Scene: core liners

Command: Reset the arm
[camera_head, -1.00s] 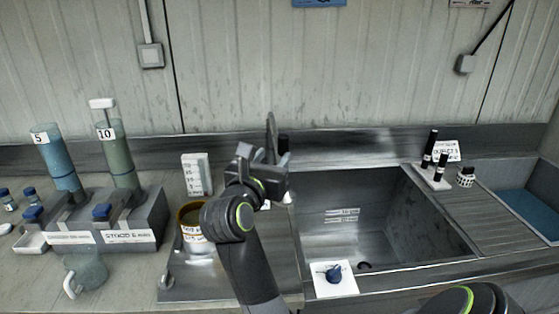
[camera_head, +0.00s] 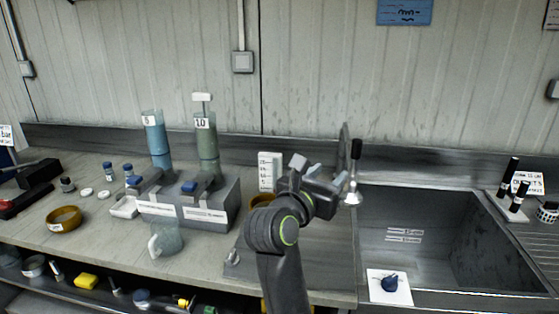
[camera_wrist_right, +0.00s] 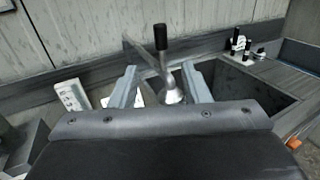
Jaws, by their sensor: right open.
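My right gripper (camera_head: 320,172) is raised over the counter by the left end of the sink, open, with nothing visibly held. In the right wrist view its two grey fingers (camera_wrist_right: 160,88) stand apart. A black-handled lever on a silver base (camera_wrist_right: 161,40) shows between and beyond them; whether a finger touches it I cannot tell. In the head view this lever (camera_head: 356,150) stands just right of the gripper, beside the upright metal spout (camera_head: 343,140). My left gripper is not in view.
The steel sink (camera_head: 440,235) lies right, with a blue-knobbed item on a white square (camera_head: 390,285) at its front. A grey rack (camera_head: 225,212) with two tall cylinders, a clear jug (camera_head: 167,240) and a brown ring (camera_head: 64,219) are left. A white labelled block (camera_head: 269,170) stands behind my arm.

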